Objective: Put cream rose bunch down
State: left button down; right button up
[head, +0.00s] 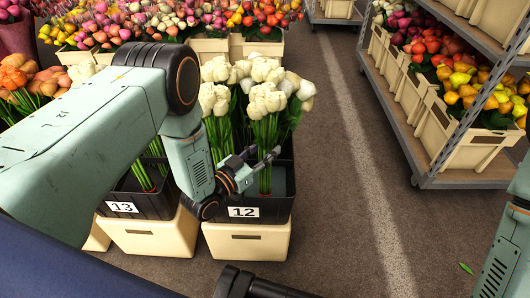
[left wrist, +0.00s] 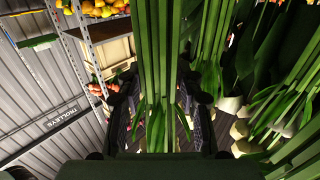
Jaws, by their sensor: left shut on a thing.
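The cream rose bunch (head: 266,98) stands upright, with pale heads above long green stems. My left gripper (head: 262,160) is shut on its stems, above the black crate labelled 12 (head: 275,211). In the left wrist view the stems (left wrist: 157,60) run between the two dark fingers (left wrist: 158,108). The lower stem ends reach down into crate 12; I cannot tell whether they touch its floor. Other cream flowers (head: 215,98) stand close behind and to the left. My right arm shows at the right edge, but its gripper is out of view.
Crate 12 stands on a cream box (head: 245,241). The black crate labelled 13 (head: 122,207) is to its left, partly hidden by my left arm. Flower crates line the back. A metal shelf trolley (head: 430,182) with flowers stands at right.

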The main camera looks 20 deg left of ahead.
pick_arm(q)
jog(key=c, duration=0.9)
grip_release()
jog(key=shift+o, duration=0.2)
